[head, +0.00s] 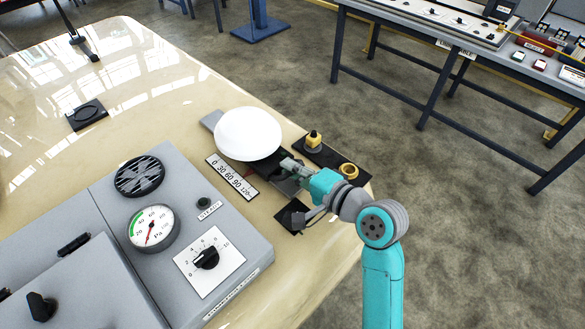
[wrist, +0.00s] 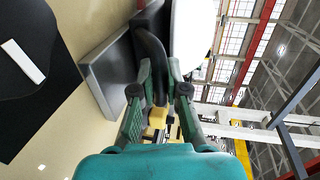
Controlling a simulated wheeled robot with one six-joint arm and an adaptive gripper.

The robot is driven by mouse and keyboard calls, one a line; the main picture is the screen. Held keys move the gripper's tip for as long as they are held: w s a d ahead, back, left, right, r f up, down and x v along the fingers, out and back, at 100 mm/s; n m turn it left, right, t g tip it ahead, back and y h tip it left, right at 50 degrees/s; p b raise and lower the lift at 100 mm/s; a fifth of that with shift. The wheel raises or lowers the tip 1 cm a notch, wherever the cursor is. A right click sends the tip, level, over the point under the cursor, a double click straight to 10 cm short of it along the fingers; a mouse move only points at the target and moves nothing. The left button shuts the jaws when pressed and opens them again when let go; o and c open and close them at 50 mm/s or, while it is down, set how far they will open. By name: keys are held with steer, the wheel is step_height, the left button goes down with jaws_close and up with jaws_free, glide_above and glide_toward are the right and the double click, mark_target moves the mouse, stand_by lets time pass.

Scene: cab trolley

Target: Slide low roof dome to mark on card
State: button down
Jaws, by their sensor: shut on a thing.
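The white roof dome (head: 248,134) sits on a dark carriage over a grey rail (head: 211,120) on the cream roof. A white card (head: 232,177) printed 0 to 120 lies along its near side. A small red line shows near the 90; the dome's exact reading is hard to tell. My gripper (head: 292,167) is at the dome's right side, low over the rail. In the wrist view my gripper (wrist: 160,88) is shut on a black curved handle (wrist: 151,60), with the dome's white edge (wrist: 190,35) beside it.
A black plate with a yellow knob (head: 313,139) and a brass ring (head: 348,170) lies behind my gripper. A black square pad (head: 292,216) lies in front. The grey control box (head: 150,240) with gauge and dial fills the near left.

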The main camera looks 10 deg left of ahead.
mark_target(270, 154)
steer(key=x, duration=0.3)
steer(key=r+x, duration=0.1)
steer(key=x, duration=0.1)
steer(key=shift+w+a, duration=0.35)
steer(key=shift+a, duration=0.1)
steer(key=c, duration=1.2)
jaws_free()
steer(key=shift+d, duration=0.1)
steer(key=v, duration=1.2)
